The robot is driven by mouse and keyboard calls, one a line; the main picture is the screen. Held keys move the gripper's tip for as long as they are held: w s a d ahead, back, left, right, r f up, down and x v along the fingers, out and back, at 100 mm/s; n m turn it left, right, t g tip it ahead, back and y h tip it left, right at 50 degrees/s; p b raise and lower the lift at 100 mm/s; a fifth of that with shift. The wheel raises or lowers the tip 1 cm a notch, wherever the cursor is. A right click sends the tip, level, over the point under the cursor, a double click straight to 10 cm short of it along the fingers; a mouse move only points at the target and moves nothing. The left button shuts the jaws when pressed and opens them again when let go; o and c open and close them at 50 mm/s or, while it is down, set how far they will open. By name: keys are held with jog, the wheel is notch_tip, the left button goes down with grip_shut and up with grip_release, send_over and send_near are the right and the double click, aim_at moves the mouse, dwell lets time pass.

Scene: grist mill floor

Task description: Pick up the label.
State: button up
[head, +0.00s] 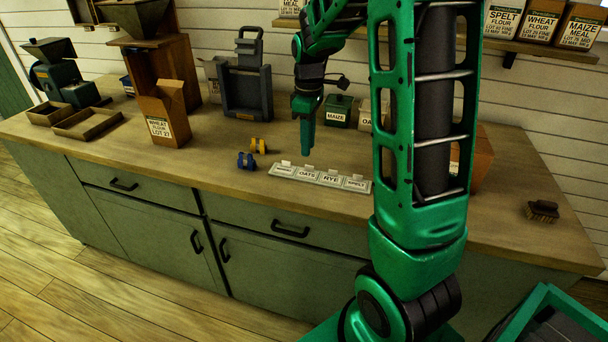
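A pale label holder (322,187) lies on the wooden counter and carries a row of label cards. The left card (285,171) is too small to read surely; then come the OATS label (307,175), the RYE label (330,179) and the SPELT label (355,184). Each has a small raised tab. My gripper (305,150) points down just behind the OATS label in the picture. I cannot tell whether it touches anything. Its fingers overlap in this view, so their opening is hidden. No held label shows.
A blue clip (246,161) and a yellow clip (258,146) lie left of the holder. A WHEAT FLOUR bag (170,120), a dark press (247,92) and a MAIZE tin (339,108) stand around. My arm hides part of the counter; a brush (542,211) lies right.

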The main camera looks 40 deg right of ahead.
aim_at(308, 172)
jog(key=shift+s+d+f, duration=0.1)
jog(key=shift+s+f, duration=0.1)
jog(key=shift+f, duration=1.45)
jog(key=shift+s+f, duration=0.15)
jog(key=shift+f, duration=1.45)
jog(key=shift+c, duration=0.6)
grip_shut()
